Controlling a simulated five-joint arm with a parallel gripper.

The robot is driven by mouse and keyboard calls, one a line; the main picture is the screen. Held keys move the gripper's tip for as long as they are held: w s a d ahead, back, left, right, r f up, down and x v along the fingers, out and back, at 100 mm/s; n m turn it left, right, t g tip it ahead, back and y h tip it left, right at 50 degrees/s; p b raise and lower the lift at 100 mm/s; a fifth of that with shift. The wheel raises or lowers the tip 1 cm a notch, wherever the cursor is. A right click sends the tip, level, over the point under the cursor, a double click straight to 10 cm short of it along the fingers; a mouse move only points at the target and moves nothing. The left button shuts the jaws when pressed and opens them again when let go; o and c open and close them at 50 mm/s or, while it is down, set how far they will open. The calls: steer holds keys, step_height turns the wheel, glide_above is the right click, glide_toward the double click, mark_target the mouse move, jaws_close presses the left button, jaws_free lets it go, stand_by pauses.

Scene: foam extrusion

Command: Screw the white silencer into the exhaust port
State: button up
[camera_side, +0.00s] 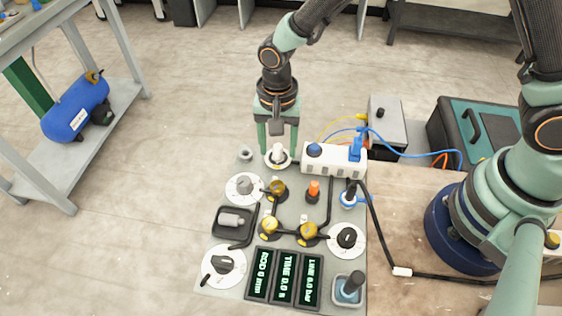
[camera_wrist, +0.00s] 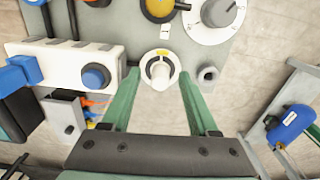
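My gripper (camera_side: 278,147) is open above the panel, its two green fingers on either side of a white knob-like part (camera_side: 277,154). In the wrist view this white part (camera_wrist: 160,71) stands on a white disc with a yellow label, between the fingertips (camera_wrist: 159,73), with gaps on both sides. A pale cylinder with a thin stem (camera_side: 231,219), which looks like the silencer, lies in a dark tray (camera_side: 218,234). A grey open ring (camera_side: 245,153), possibly the exhaust port, is left of my gripper; it also shows in the wrist view (camera_wrist: 208,74).
A white block with a blue button (camera_side: 314,150) stands close to the right of my gripper. Dials, yellow-labelled knobs, an orange part (camera_side: 313,191) and three displays (camera_side: 284,277) fill the panel. A black cable (camera_side: 375,225) runs along its right side.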

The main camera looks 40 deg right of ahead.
mark_target(277, 146)
steer(key=shift+r, duration=0.1)
step_height(277, 146, up, 11)
steer(key=s+d+r+n+t, duration=0.2)
steer(key=s+d+r+n, duration=0.1)
steer(key=d, duration=0.6)
steer(key=s+d+r+n+t, duration=0.3)
steer(key=s+d+r+n, duration=0.1)
steer(key=d+r, duration=0.4)
steer(key=d+n, duration=0.1)
steer(key=d, duration=0.1)
steer(key=shift+d+r+t, duration=0.15)
steer(key=shift+d+t, duration=0.15)
